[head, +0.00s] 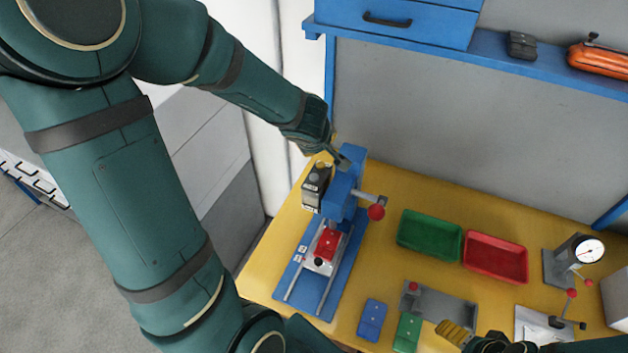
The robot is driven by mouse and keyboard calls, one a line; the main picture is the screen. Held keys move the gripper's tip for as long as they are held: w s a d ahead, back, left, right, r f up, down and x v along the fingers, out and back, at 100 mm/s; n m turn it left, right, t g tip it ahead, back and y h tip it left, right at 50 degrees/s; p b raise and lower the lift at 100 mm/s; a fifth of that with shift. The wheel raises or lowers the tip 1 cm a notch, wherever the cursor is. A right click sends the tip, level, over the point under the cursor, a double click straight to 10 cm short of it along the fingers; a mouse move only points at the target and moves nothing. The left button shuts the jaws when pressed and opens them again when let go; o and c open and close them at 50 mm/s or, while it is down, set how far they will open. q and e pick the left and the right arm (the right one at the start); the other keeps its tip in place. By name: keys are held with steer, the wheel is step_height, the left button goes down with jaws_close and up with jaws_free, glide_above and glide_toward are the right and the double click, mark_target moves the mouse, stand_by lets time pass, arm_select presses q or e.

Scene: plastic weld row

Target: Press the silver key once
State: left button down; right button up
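A dark box (312,194) with a pale front stands behind and left of the blue press (345,190). Its details are too small to tell, and I cannot make out a silver key on it. My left gripper (342,161) reaches down from the upper left to the top of the press, close to the box. Its fingers are small and partly hidden by the wrist, so I cannot tell whether they are open or touching anything. Dark parts of my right arm show at the bottom edge.
The press has a red-knobbed lever (376,211) and a red and silver fixture (325,250) on rails. Green (430,236) and red (495,258) trays stand right of it. A dial gauge (588,250) is at far right. Yellow table (385,270) is bare between press and trays.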

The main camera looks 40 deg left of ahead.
arm_select(q)
steer(key=b, duration=0.5)
glide_above(320, 168)
steer(key=s, duration=0.2)
steer(key=f, duration=0.5)
steer(key=shift+w+d+f, duration=0.1)
steer(key=shift+w+d, duration=0.05)
steer(key=shift+d, duration=0.2)
arm_select(e)
step_height(320, 168, down, 6)
steer(key=shift+a+r, duration=0.1)
steer(key=shift+a, duration=0.05)
arm_select(q)
steer(key=shift+f, duration=0.45)
arm_select(e)
steer(key=shift+w+f, duration=0.1)
steer(key=shift+f, duration=0.3)
arm_select(q)
steer(key=shift+f, duration=0.1)
steer(key=shift+f, duration=0.3)
arm_select(e)
steer(key=shift+f, duration=0.2)
